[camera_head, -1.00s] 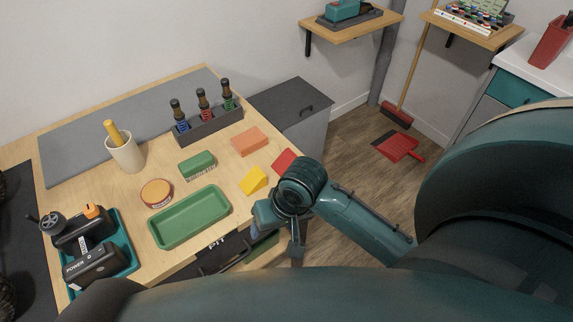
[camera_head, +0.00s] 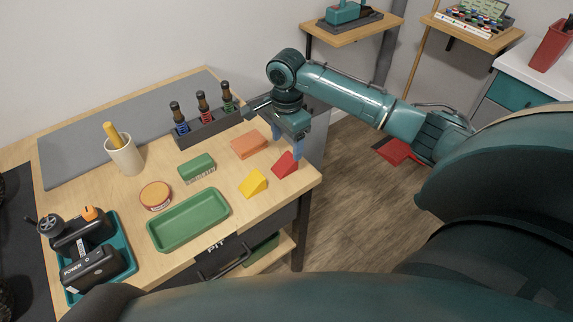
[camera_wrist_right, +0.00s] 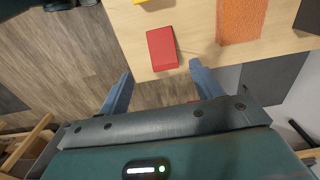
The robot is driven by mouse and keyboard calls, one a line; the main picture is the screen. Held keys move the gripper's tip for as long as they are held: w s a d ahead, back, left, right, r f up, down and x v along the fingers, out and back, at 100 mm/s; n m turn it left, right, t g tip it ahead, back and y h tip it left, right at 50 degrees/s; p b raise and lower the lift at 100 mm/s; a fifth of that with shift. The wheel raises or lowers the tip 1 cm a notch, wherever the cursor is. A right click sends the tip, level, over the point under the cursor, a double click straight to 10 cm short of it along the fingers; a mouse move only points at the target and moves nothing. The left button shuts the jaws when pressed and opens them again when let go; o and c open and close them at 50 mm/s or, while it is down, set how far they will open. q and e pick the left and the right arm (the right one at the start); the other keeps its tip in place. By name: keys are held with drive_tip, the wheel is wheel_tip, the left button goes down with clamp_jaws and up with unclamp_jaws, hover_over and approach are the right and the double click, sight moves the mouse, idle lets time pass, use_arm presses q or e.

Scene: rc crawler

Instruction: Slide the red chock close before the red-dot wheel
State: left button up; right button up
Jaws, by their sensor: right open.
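The red chock (camera_head: 285,166), a small wedge, lies at the right end of the wooden bench, near its edge. It also shows in the right wrist view (camera_wrist_right: 162,48), just beyond the fingertips. My right gripper (camera_head: 287,145) is above and just behind the chock, pointing down, open and empty. In the right wrist view its two blue fingers (camera_wrist_right: 160,75) are spread, with the chock ahead between their lines and apart from them. Dark tyre parts (camera_head: 5,295) show at the left edge; no red dot is visible on them. My left gripper is out of view.
A green tray (camera_head: 188,220), green block (camera_head: 197,168), round tin (camera_head: 155,196) and bottle rack (camera_head: 208,128) occupy the bench (camera_head: 285,200). A red dustpan (camera_head: 395,151) lies on the floor.

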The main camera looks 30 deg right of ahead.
sight(285, 162)
drive_tip(key=f, duration=0.7)
drive_tip(key=shift+w+f, duration=0.2)
drive_tip(key=shift+f, duration=0.1)
drive_tip(key=c, duration=1.1)
